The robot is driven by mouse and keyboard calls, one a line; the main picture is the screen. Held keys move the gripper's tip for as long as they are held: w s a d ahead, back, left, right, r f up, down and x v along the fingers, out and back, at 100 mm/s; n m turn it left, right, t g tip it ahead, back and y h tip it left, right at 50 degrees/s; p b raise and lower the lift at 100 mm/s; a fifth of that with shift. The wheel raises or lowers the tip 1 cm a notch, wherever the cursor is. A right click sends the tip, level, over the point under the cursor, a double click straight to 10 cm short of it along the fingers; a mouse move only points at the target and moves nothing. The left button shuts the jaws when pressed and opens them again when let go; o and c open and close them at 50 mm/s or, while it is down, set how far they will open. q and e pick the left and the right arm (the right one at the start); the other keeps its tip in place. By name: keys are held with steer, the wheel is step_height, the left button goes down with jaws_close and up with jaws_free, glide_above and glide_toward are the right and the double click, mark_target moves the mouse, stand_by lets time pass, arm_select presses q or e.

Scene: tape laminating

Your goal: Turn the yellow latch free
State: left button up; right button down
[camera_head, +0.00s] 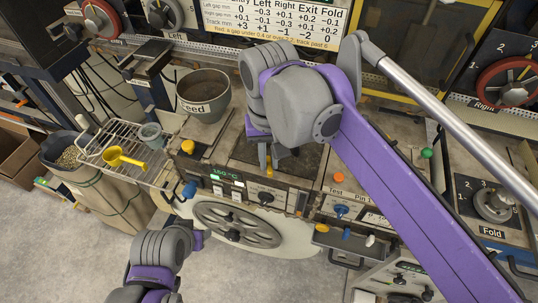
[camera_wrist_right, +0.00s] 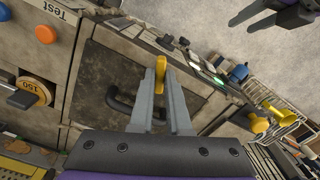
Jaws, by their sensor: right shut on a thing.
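The yellow latch (camera_wrist_right: 160,75) stands at the edge of the dark hatch panel, between the fingertips of my right gripper (camera_wrist_right: 159,84) in the right wrist view. The fingers are closed on it. In the head view my right gripper (camera_head: 273,156) reaches down over the panel, and only a small yellow part of the latch (camera_head: 268,163) shows beside the fingers. My left arm is at the lower left of the head view, and its fingers are hidden there. Part of my left gripper (camera_wrist_right: 262,12) shows at the top right of the wrist view, well apart from the latch; its opening is unclear.
A dark handle (camera_wrist_right: 122,103) sits on the panel near my right fingers. A grey Feed pot (camera_head: 204,95) stands left of the panel. A wire rack (camera_head: 125,150) holds a yellow scoop (camera_head: 122,158). A large handwheel (camera_head: 237,225) is on the machine's front.

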mark_target(269, 164)
steer(key=n+p, duration=0.1)
steer(key=n, duration=0.5)
arm_select(q)
steer(key=shift+w+r, duration=0.2)
steer(key=shift+r, duration=0.35)
steer(key=shift+w+r, duration=0.2)
steer(key=shift+r, duration=0.35)
arm_select(e)
steer(key=n, duration=0.6)
steer(key=shift+n, duration=0.4)
steer(key=c, duration=0.9)
jaws_free()
arm_select(q)
steer(key=shift+w+r+p, duration=0.25)
steer(key=shift+r+p, duration=0.35)
arm_select(e)
step_height(269, 164, up, 11)
steer(key=shift+f, duration=0.1)
